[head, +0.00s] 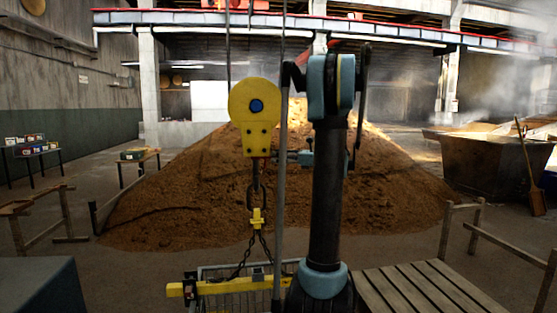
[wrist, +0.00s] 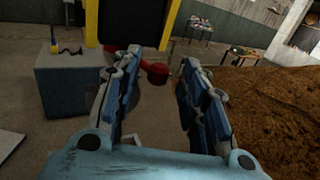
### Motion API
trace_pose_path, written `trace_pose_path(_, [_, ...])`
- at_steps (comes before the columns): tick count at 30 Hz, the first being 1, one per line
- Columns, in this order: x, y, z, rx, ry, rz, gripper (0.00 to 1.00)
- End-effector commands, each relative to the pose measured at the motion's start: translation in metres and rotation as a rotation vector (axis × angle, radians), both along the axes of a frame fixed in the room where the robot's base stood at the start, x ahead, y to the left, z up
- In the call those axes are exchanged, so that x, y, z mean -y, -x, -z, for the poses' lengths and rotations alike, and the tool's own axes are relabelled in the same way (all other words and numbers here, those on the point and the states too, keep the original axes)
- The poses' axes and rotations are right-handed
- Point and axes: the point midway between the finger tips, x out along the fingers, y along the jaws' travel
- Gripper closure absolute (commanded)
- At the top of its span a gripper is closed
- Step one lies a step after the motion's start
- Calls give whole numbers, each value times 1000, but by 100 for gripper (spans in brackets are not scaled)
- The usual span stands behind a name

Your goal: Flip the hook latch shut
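A yellow hook block (head: 254,120) with a blue hub hangs in the middle of the head view. Its grey hook (head: 256,188) hangs below it and carries a chain. In the wrist view a yellow and black body (wrist: 130,22) shows at the top. A red piece (wrist: 153,72) sits under it, possibly the latch. My gripper (wrist: 160,60) is open, with its two blue-padded fingers apart and the red piece beyond and between the tips, nearer the left finger. I cannot tell whether it touches. In the head view my gripper (head: 290,157) is small, just right of the block's lower end.
A yellow beam (head: 225,287) hangs on chains over a wire basket (head: 230,271). A large brown grain heap (head: 180,195) lies behind. A slatted wooden platform (head: 410,290) is at lower right. A dark metal bin (head: 475,160) stands at right.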

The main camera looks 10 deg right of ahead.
Motion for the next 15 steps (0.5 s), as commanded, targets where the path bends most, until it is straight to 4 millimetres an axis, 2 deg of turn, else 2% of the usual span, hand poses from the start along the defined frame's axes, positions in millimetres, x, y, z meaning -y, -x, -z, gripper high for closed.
trace_pose_path(11, [-4,-2,0,0,0,-1,60])
trace_pose_path(15, [-4,-2,0,0,0,-1,92])
